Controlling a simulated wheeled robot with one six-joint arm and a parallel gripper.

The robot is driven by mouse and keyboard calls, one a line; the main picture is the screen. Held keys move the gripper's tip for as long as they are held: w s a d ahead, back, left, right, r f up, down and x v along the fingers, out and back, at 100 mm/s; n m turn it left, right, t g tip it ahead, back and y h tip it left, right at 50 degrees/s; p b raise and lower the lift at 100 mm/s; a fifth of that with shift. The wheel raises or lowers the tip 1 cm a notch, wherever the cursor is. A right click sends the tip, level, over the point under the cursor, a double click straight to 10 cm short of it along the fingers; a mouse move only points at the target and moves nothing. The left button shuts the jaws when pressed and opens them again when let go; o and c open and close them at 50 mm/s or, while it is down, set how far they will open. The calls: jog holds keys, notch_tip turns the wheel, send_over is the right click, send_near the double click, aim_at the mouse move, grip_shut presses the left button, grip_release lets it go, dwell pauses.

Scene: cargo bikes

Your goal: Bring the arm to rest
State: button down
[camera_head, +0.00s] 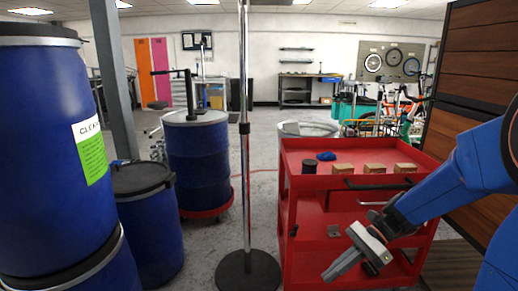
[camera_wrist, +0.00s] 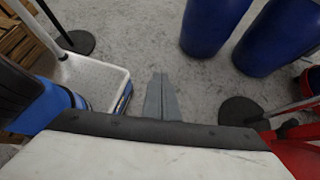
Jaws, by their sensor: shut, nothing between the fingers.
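My blue arm (camera_head: 452,182) reaches in from the right edge of the head view. My gripper (camera_head: 334,274) hangs at its end, tilted down and to the left, in front of the red cart. In the wrist view the two grey fingers (camera_wrist: 161,98) lie together, shut and empty, above the bare grey floor. Nothing touches the fingertips.
A red cart (camera_head: 288,160) with several small wooden blocks on top stands just behind my gripper. A metal pole on a round black base (camera_head: 248,272) stands left of it. Blue drums (camera_head: 198,158) fill the left. A white tray-like platform (camera_wrist: 90,80) shows in the wrist view.

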jog(key=s+d+r+n+t+h, duration=0.3)
jog(key=s+d+n+h, duration=0.1)
jog(key=s+n, duration=0.3)
jog(key=s+d+r+n+t+h, duration=0.4)
jog(key=s+d+n+h, duration=0.1)
jog(key=s+n+h, duration=0.1)
jog(key=s+n, duration=0.1)
jog(key=n, duration=0.1)
jog(key=shift+s+r+n, duration=0.15)
jog(key=shift+s+n, duration=0.05)
jog(key=shift+n, duration=0.2)
jog(key=c, duration=2.4)
grip_release()
jog(key=shift+c, duration=0.2)
